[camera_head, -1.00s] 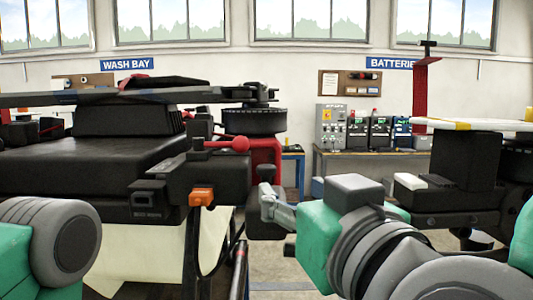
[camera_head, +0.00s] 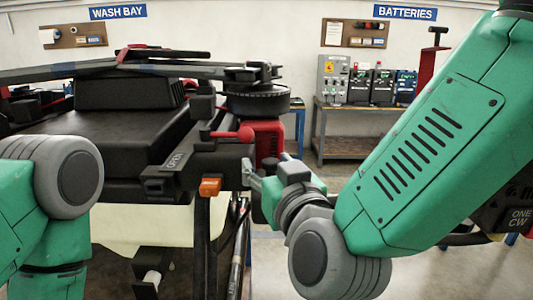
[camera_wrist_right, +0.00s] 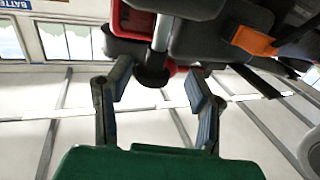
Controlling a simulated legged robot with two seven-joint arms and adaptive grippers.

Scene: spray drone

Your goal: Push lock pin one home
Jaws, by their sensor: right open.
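The drone's folding-arm joint (camera_head: 220,155) is at the middle of the head view, with a red ball-ended lever (camera_head: 245,133) and an orange tab (camera_head: 210,187). In the right wrist view a silver pin (camera_wrist_right: 162,32) with a black knob (camera_wrist_right: 152,77) stands out of the dark joint parts; I cannot tell whether it is lock pin one. My right gripper (camera_wrist_right: 160,82) is open, its two fingers apart on either side of the knob's end, with no clear contact. In the head view the right gripper (camera_head: 254,178) is beside the joint, partly hidden. My left gripper is out of view.
The black drone body (camera_head: 100,140) fills the left side on a stand. A black motor (camera_head: 257,100) sits above the joint. A workbench (camera_head: 360,112) with chargers is at the back wall. Floor shows at the lower right.

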